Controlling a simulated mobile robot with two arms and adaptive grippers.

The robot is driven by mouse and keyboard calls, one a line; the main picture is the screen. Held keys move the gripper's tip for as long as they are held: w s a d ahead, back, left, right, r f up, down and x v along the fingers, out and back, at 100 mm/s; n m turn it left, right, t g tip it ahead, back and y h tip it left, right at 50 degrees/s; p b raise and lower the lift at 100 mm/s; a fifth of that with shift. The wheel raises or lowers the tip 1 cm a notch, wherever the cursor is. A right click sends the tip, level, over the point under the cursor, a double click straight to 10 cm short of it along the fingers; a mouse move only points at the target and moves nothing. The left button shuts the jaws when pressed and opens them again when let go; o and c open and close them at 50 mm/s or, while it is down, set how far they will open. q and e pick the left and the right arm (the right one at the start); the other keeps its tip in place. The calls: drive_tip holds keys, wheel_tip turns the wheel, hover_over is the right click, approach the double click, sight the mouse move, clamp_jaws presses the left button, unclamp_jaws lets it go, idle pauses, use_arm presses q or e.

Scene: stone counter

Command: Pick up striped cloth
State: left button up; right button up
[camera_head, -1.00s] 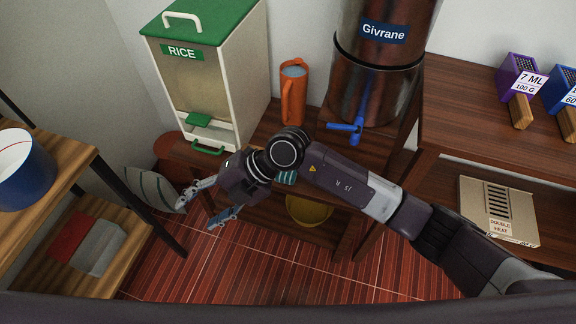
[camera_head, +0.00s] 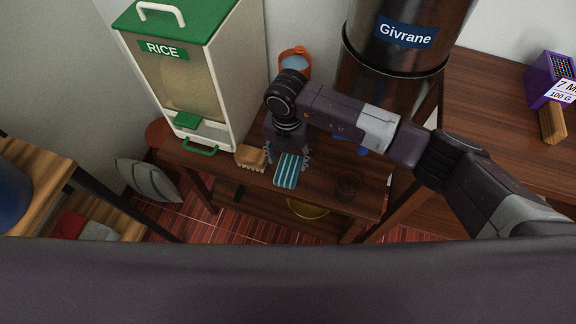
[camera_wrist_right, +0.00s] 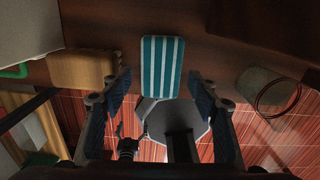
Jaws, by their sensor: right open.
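The striped cloth (camera_head: 289,172), teal with white stripes, lies flat near the front edge of the dark wooden table (camera_head: 325,185). In the right wrist view the cloth (camera_wrist_right: 162,65) lies ahead, between the lines of the two fingers. My right gripper (camera_head: 287,163) is open above the cloth's back part, with a finger to either side of it. In the right wrist view the gripper (camera_wrist_right: 160,92) has nothing between its fingers. I cannot tell how far above the cloth the fingertips are. My left gripper is not in view.
A tan brush-like block (camera_head: 250,157) lies just left of the cloth. A clear glass (camera_head: 348,184) stands to the right. Behind are the rice dispenser (camera_head: 190,80), an orange pitcher (camera_head: 296,62) and the metal Givrane urn (camera_head: 385,80). A yellow bowl (camera_head: 308,209) sits below.

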sight(288, 168)
wheel_tip(288, 168, down, 4)
drive_tip(key=shift+s+d, duration=0.1)
drive_tip(key=shift+s, duration=0.05)
drive_tip(key=shift+f, duration=0.45)
drive_tip(key=c, duration=0.7)
drive_tip(key=shift+c, duration=0.7)
use_arm(q)
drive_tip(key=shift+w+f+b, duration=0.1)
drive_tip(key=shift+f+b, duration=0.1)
drive_tip(key=shift+b, duration=0.1)
use_arm(e)
wheel_tip(288, 168, up, 20)
